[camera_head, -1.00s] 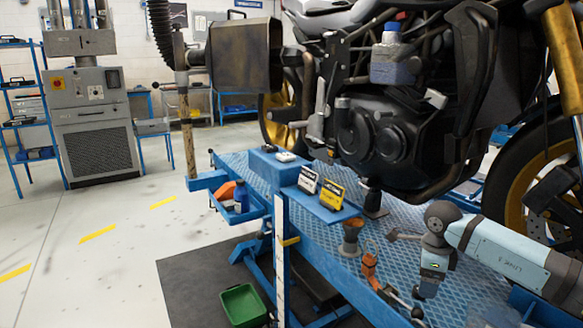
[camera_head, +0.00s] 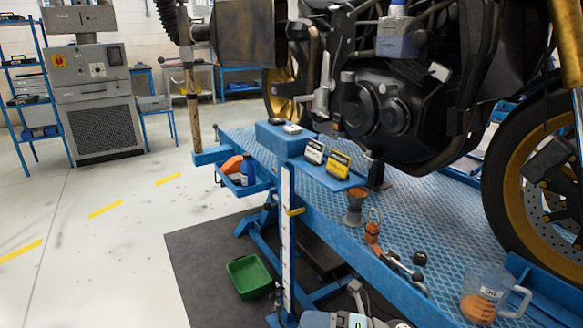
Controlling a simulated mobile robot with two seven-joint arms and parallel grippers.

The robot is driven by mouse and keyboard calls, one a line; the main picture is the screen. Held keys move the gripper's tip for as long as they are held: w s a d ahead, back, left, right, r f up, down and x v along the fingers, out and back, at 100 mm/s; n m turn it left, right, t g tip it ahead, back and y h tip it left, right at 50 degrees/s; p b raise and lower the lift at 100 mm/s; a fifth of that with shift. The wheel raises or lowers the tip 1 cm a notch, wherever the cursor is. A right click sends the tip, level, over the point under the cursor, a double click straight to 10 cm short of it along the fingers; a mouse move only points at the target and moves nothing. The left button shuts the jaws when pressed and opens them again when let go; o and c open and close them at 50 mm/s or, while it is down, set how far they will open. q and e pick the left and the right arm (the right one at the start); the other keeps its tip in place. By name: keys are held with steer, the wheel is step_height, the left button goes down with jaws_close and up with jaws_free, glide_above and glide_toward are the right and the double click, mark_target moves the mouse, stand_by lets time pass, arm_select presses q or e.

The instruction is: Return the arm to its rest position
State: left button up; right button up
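Part of one of my arms (camera_head: 335,320), pale blue-grey with dark pieces, shows at the bottom edge in the head view. It is low, in front of the blue lift platform (camera_head: 440,235), and mostly cut off by the frame. A small grey piece rises above it, beside the platform's near edge. I cannot make out fingertips or whether anything is held there. My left gripper is not in view. No arm part shows over the platform top.
A motorcycle (camera_head: 385,115) stands on the platform. A green bin (camera_head: 249,277) is on the dark mat.

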steer(key=s+d+f+m+t+h, duration=0.5)
steer(key=s+d+f+m+h, duration=0.25)
steer(key=m, duration=1.05)
steer(key=s+d+f+m+t+h, duration=0.4)
steer(key=s+d+f+m+h, duration=0.3)
steer(key=m, duration=1.1)
step_height(320, 180, up, 16)
steer(key=s+d+h+p, duration=0.1)
steer(key=s+p, duration=0.1)
steer(key=p, duration=2.4)
steer(key=shift+s+d+r+g+p, duration=0.15)
steer(key=shift+d+r+g+p, duration=0.1)
steer(key=shift+d+g+p, duration=0.1)
steer(key=shift+o, duration=0.6)
steer(key=shift+h, duration=0.25)
arm_select(q)
step_height(320, 180, up, 17)
steer(key=s+a, duration=0.1)
steer(key=a, duration=0.1)
steer(key=shift+s+g+y, duration=0.35)
steer(key=shift+g+y, duration=0.05)
steer(key=shift+a, duration=0.1)
